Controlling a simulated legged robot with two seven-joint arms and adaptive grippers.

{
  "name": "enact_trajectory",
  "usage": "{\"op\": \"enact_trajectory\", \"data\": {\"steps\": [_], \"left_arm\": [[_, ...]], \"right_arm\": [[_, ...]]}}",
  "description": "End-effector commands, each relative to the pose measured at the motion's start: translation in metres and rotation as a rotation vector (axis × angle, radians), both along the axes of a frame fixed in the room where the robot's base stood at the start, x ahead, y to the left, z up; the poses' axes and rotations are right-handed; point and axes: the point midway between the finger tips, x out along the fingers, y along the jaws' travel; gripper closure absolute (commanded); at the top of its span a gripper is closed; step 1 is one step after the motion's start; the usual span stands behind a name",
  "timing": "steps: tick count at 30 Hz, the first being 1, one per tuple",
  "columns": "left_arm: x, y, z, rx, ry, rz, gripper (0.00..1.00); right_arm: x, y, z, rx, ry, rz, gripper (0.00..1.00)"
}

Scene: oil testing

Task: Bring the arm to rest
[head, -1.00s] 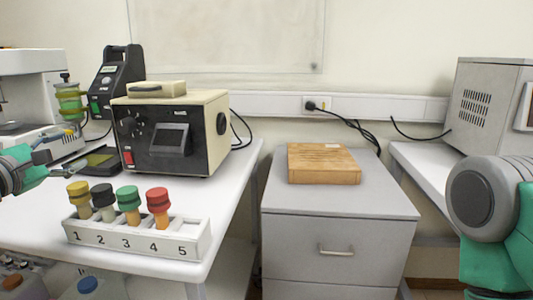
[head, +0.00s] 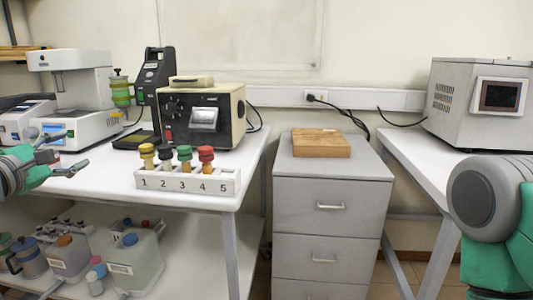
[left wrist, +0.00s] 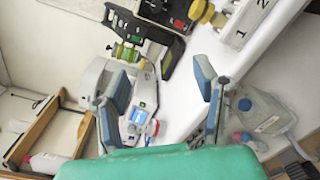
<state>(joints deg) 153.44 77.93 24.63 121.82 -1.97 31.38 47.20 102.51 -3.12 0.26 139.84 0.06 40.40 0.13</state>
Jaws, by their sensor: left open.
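My left gripper (head: 68,163) shows at the left edge of the head view, its fingers apart and nothing between them. It is in front of the white table's left part, left of the numbered rack. In the left wrist view my left gripper (left wrist: 160,72) has its two fingers spread wide, with table, instruments and floor items behind. On the right of the head view a grey and green link of my right arm (head: 490,205) shows. My right gripper is out of view.
A white rack (head: 190,184) holds capped vials in slots 1 to 4; slot 5 is empty. A beige-black tester (head: 205,118) stands behind it. A grey drawer cabinet (head: 325,185) carries a wooden board (head: 320,143). Jugs and canisters (head: 135,262) sit on the lower shelf.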

Motion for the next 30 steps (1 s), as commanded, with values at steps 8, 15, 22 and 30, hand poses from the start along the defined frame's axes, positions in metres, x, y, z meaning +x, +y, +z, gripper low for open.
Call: {"op": "enact_trajectory", "data": {"steps": [8, 15, 22, 30], "left_arm": [[0.002, -0.039, -0.047, 0.17, 0.105, -0.068, 0.44], [-0.009, -0.079, -0.109, 0.374, 0.225, -0.166, 0.44], [-0.046, -0.128, -0.211, 0.68, 0.401, -0.36, 0.44], [-0.173, -0.175, -0.366, 1.189, 0.64, -0.819, 0.44]], "right_arm": [[0.0, 0.0, 0.0, 0.0, -0.001, 0.0, 1.0], [0.0, 0.0, 0.0, 0.0, 0.0, 0.0, 1.0], [0.0, 0.0, 0.0, 0.0, 0.0, 0.0, 1.0], [0.0, 0.0, 0.0, 0.0, 0.0, 0.0, 1.0]]}}
